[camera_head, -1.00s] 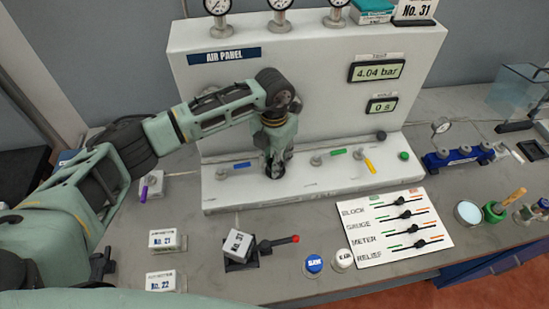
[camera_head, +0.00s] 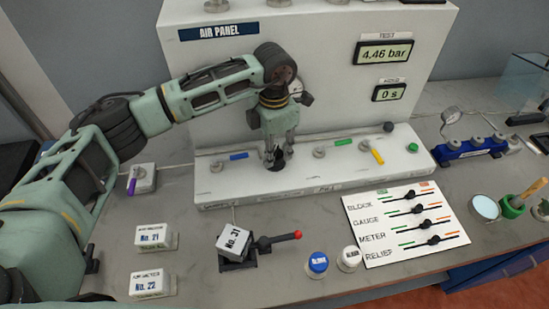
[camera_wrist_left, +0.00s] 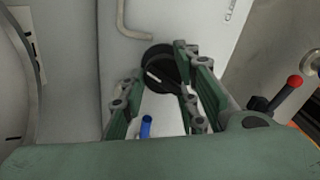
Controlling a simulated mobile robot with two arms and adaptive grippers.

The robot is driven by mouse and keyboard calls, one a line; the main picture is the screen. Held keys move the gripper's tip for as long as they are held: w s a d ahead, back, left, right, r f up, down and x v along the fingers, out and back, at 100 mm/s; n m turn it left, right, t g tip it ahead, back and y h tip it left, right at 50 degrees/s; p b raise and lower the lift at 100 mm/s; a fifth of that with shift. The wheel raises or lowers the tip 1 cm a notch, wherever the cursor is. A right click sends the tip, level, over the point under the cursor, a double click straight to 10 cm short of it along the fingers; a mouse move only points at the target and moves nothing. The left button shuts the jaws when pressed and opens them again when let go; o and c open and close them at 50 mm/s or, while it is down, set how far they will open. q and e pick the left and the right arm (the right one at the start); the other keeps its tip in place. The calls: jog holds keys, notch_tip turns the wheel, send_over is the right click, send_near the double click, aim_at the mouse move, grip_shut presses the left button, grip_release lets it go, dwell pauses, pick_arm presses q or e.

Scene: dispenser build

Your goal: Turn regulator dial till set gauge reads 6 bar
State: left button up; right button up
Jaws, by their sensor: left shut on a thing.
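The air panel (camera_head: 330,70) stands at the back of the bench. My left gripper (camera_head: 276,158) reaches down onto the panel's base ledge and is shut on the black regulator dial (camera_head: 277,165). In the left wrist view the dial (camera_wrist_left: 160,68) sits at the fingertips and shows a white pointer mark. The test display (camera_head: 384,52) reads 4.46 bar and the hold display (camera_head: 389,93) reads 0 s. A gauge face behind my wrist is mostly covered, so its reading cannot be told. My right gripper is not in view.
Blue (camera_head: 238,156), green (camera_head: 340,143) and yellow (camera_head: 376,155) valve levers flank the dial on the ledge. A card with sliders (camera_head: 405,225) lies at right.

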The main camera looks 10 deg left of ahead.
pick_arm(q)
jog(key=m+b, duration=0.4)
jog(key=b, duration=0.1)
jog(key=shift+w+a, duration=0.1)
jog(key=shift+w, duration=0.25)
jog(key=m+b, duration=0.2)
jog(key=shift+r+m, duration=0.15)
jog(key=shift+m, duration=0.25)
jog(key=shift+r+m+b, duration=0.1)
jog(key=shift+m+b, duration=0.3)
jog(key=shift+b, duration=0.1)
jog(key=shift+r, duration=0.1)
jog(key=o, duration=0.8)
jog(key=shift+o, duration=0.8)
jog(key=shift+w+d+f, duration=0.1)
jog(key=shift+d+f, duration=0.1)
